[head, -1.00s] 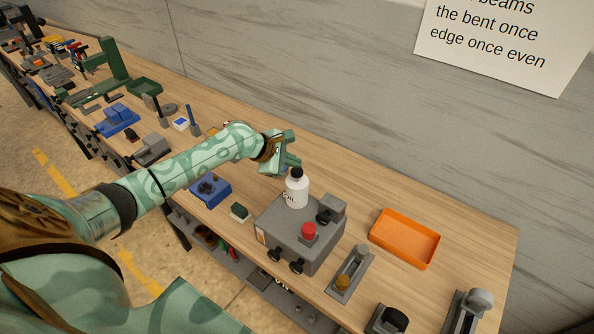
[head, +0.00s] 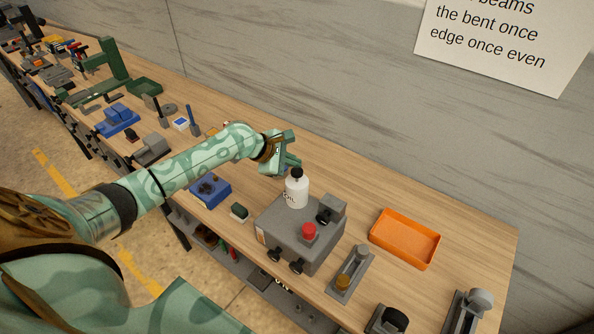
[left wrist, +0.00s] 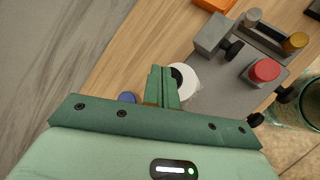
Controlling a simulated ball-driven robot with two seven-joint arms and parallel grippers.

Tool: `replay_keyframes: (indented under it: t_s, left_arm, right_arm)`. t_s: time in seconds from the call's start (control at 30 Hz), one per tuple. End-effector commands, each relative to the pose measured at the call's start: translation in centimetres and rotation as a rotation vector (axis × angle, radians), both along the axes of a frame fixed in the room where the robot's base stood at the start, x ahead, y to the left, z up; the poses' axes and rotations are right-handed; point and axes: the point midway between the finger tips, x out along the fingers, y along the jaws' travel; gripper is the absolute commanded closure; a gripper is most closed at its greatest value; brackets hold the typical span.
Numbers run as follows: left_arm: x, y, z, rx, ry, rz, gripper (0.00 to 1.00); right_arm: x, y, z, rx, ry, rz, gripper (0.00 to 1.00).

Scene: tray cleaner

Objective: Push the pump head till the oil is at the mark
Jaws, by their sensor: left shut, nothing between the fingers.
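A white bottle (head: 297,190) with a black pump head (head: 297,172) and dark lettering stands upright on a grey machine box (head: 290,226). My left gripper (head: 292,162) is shut and empty, just above and behind the pump head in the head view. In the left wrist view, the shut fingers (left wrist: 162,88) overlap the bottle's edge, and the white bottle top (left wrist: 189,84) with part of its black head shows beside them. I cannot tell whether they touch. The oil level and the mark cannot be made out. My right gripper is not in view.
The grey box also carries a red knob (head: 309,230) and a grey block with a black knob. An orange tray (head: 405,240) lies to the right. A blue fixture (head: 210,189) and a small green-topped block (head: 240,211) lie left of the box.

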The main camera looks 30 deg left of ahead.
Motion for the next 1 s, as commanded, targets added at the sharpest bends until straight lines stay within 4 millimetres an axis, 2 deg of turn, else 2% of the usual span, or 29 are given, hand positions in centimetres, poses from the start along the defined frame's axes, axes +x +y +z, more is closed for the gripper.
replay_keyframes:
  t_s: [1.0]
  left_arm:
    - [-0.03,-0.02,-0.89,0.0,0.0,0.0,1.0]
  right_arm:
    - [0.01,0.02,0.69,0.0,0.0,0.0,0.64]
